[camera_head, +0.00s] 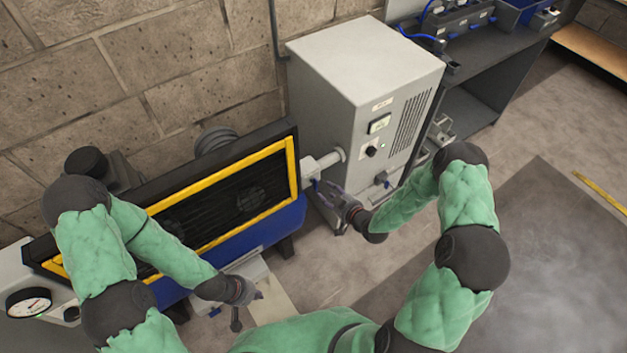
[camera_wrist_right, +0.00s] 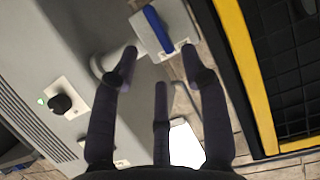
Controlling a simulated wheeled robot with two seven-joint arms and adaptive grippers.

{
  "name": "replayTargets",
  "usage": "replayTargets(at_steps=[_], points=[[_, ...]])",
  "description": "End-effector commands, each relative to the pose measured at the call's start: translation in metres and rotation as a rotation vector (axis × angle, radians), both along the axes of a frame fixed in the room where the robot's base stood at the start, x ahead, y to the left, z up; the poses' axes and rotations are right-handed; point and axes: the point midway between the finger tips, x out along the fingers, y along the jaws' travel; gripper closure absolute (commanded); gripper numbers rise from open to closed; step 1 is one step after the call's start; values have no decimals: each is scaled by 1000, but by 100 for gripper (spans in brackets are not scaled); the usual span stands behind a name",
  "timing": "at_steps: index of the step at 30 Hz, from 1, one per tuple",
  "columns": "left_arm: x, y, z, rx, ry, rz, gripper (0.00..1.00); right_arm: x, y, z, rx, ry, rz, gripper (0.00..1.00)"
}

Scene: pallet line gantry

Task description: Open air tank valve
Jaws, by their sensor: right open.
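The valve has a blue lever handle (camera_wrist_right: 158,30) on a pale fitting. The handle shows at the top of the right wrist view, just beyond my fingertips. In the head view the small blue handle (camera_head: 317,186) is beside the pale pipe between the grey cabinet and the yellow-framed unit. My right gripper (camera_wrist_right: 160,60) is open and empty, its fingers spread toward the valve; no contact is visible. It also shows in the head view (camera_head: 331,194). My left gripper (camera_head: 250,305) is low in front of the yellow-framed unit, with its fingers apart and nothing seen between them.
The grey cabinet (camera_head: 345,75) with a knob and display stands right of the valve. The yellow-framed unit (camera_head: 293,165) is to its left. A pressure gauge (camera_head: 28,302) is at far left. A dark bench (camera_head: 500,60) stands at back right. Open floor lies at right.

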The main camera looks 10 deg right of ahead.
Motion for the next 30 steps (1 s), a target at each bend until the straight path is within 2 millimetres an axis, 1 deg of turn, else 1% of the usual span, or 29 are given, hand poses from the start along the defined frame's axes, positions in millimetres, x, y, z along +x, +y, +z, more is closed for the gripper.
replayTargets(at_steps=[1,6,12,18,27,28,29,30], points=[[0,0,-5,0,0,0,100,8,5,-6,0,-2,4,55],[0,0,-14,0,0,0,100,35,14,-18,0,0,3,55],[0,0,-22,0,0,0,100,60,23,-29,0,1,1,55],[0,0,-25,0,-1,0,100,72,27,-33,1,2,1,55],[0,0,-24,0,-1,0,100,74,27,-33,1,3,-1,55],[0,0,-24,0,-1,0,100,74,27,-33,1,3,-1,60],[0,0,-24,0,-1,0,100,74,27,-33,1,3,-1,69],[0,0,-24,0,-1,0,100,74,27,-33,1,3,-1,80]])
